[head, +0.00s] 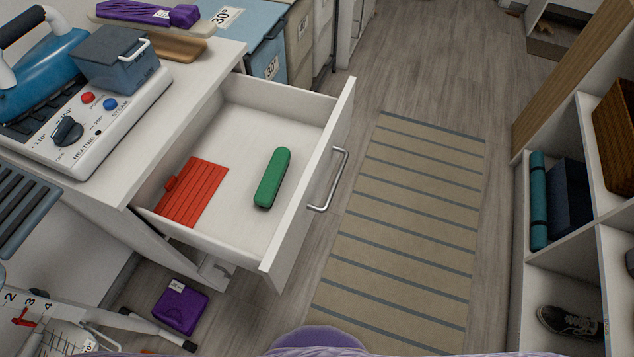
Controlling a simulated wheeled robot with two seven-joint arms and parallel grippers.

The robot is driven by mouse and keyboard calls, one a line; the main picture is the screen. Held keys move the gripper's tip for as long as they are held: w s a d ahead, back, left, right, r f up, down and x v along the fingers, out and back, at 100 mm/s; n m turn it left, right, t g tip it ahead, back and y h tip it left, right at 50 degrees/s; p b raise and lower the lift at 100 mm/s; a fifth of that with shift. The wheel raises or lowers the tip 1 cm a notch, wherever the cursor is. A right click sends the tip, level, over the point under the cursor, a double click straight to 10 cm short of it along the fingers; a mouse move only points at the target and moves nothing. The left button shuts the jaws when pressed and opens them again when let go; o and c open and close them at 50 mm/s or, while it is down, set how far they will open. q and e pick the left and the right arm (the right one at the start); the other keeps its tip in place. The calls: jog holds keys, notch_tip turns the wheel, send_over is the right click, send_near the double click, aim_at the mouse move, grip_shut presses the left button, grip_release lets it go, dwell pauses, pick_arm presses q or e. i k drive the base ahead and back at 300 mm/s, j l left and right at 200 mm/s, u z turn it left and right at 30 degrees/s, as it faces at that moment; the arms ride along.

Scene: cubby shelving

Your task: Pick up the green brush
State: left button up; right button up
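A green elongated object with rounded ends, the green brush (272,178), lies in an open white drawer (237,233). It is near the drawer's front panel, with bare drawer floor around it. Its bristles are not visible from above. A red ribbed flat object (192,193) lies in the same drawer, to the left of the brush and apart from it. Neither of my grippers is in view.
The drawer's metal handle (329,180) faces right, over a striped rug (400,220). A blue iron and control unit (103,120) stand on the cabinet top. A purple box (180,306) lies on the floor. Cubby shelving (565,270) stands at right.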

aim_at(265, 194)
jog(key=u, duration=3)
jog(key=z, duration=2.6)
jog(key=i+l+u, duration=0.15)
jog(key=l+u, duration=0.2)
jog(key=l, duration=0.45)
jog(key=l+u, duration=0.35)
jog(key=l, duration=0.45)
jog(key=l+u, duration=0.35)
jog(key=l, duration=0.5)
jog(key=k+l+u, duration=0.15)
jog(key=l+u, duration=0.2)
jog(key=l, duration=0.45)
